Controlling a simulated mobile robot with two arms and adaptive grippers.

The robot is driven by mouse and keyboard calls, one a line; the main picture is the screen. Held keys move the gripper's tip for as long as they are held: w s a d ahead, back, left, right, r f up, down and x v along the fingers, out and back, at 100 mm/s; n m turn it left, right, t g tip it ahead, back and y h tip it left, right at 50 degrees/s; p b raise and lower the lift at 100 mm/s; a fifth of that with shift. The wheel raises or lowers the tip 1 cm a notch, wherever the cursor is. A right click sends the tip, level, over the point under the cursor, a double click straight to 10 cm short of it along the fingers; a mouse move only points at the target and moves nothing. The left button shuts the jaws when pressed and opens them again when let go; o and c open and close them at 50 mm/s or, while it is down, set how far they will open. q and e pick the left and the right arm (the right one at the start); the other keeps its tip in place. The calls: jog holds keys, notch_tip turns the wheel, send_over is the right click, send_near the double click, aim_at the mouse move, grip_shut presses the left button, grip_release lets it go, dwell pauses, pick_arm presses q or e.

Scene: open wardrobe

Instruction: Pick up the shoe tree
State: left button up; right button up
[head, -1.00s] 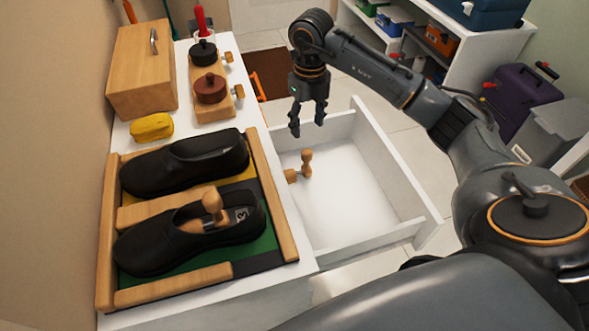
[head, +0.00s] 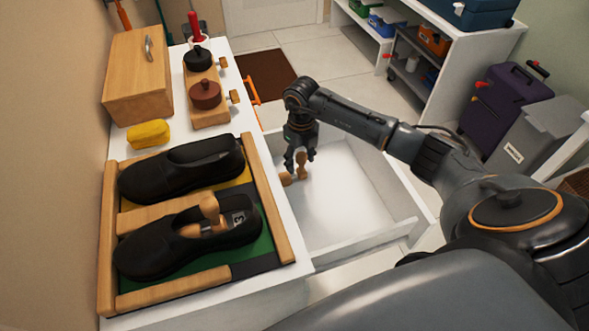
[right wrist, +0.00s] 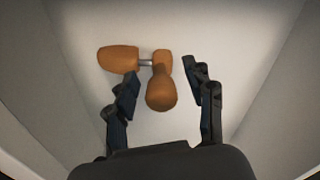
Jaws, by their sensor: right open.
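A wooden shoe tree (head: 302,168) lies in the open white drawer (head: 345,200), near its left side. In the right wrist view the shoe tree (right wrist: 160,85) shows a toe piece at left, a short metal rod and a rounded knob. My right gripper (head: 300,158) is low over it inside the drawer. In the right wrist view its open fingers (right wrist: 168,88) stand on either side of the knob, apart from it on the right. A second shoe tree (head: 210,210) sits in the front black shoe (head: 160,245). My left gripper is not in view.
Two black shoes sit in a wooden tray (head: 280,215) on the white top. A yellow sponge (head: 148,133), a wooden box (head: 140,70) and a wooden rack (head: 208,115) with dark round tins stand behind. The drawer walls (head: 395,190) surround my right gripper; the rest of its floor is clear.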

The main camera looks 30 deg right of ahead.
jog(key=shift+f, duration=0.1)
jog(key=shift+c, duration=0.2)
jog(key=c, duration=1)
